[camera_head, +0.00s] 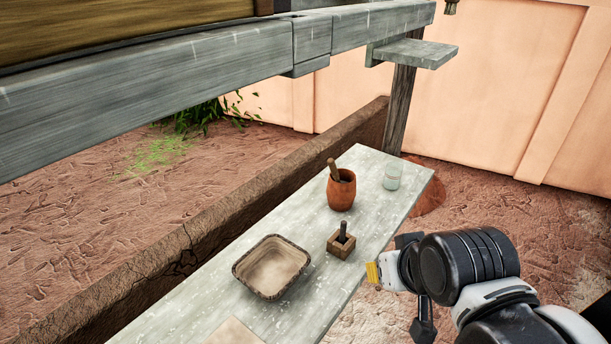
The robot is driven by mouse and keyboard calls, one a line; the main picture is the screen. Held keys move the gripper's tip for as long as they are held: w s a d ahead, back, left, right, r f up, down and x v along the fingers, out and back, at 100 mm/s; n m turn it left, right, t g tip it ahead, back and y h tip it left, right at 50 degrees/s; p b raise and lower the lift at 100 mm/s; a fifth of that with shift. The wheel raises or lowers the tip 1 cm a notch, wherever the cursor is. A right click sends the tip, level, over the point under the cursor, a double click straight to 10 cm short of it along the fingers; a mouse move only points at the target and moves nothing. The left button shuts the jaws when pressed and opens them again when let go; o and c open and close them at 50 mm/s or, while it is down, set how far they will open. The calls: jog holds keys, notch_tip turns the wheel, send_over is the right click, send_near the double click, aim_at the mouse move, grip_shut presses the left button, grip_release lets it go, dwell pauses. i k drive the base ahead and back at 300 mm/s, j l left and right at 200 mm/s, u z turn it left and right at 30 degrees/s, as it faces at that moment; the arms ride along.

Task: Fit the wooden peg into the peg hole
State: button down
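A small square wooden block (341,248) stands on the grey bench, right of its middle. A dark upright peg (343,230) rises from the opening in its top; how deep it sits cannot be told. Behind it, an orange-brown pot (341,192) has a wooden stick (333,168) leaning out of its mouth. My gripper (384,272) is beside the bench's right edge, to the right of the block and apart from it. A yellow piece shows at its front. Its fingers are seen at an angle and partly hidden, so their opening is unclear. I see nothing held.
A shallow brown basket-like tray (243,282) sits left of the block. A pale glass jar (392,175) stands at the far end of the bench (200,308). A pale flat board (234,331) lies at the near end. A low mud wall (190,247) runs along the bench's left side.

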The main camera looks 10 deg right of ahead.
aim_at(53, 109)
jog(key=i+l+u, duration=0.2)
jog(key=i+u, duration=0.2)
jog(key=i+l+u, duration=0.25)
jog(key=u, duration=0.2)
